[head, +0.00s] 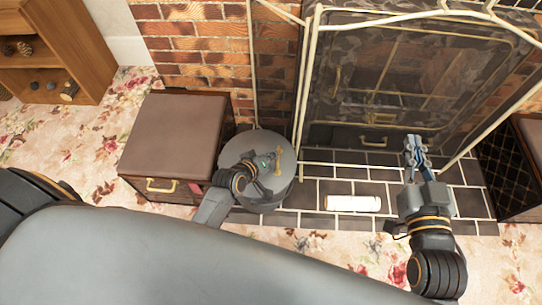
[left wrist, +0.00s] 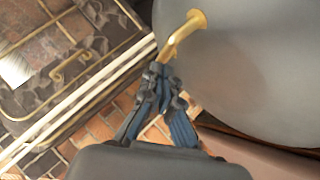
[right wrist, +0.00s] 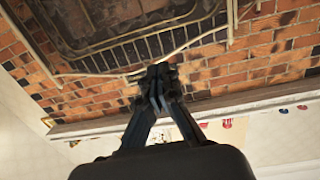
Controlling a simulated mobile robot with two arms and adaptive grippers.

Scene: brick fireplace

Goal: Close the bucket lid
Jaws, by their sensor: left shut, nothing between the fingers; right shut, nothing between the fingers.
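The grey round bucket (head: 277,198) stands on the floor between the brown box and the fireplace. Its grey lid (head: 262,144) lies over the top and carries a brass handle (head: 278,158). I cannot tell whether a gap is left under the lid. My left gripper (head: 266,164) is shut and empty, over the lid near the handle. In the left wrist view the fingertips (left wrist: 163,78) show just below the brass handle (left wrist: 183,32), against the grey lid (left wrist: 250,70); contact is unclear. My right gripper (head: 416,146) is shut and empty in front of the fireplace.
A brown box (head: 180,135) stands close left of the bucket. The fireplace screen (head: 400,90) rises behind. A wooden shelf (head: 95,50) is at the far left and a dark box (head: 515,165) at the right.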

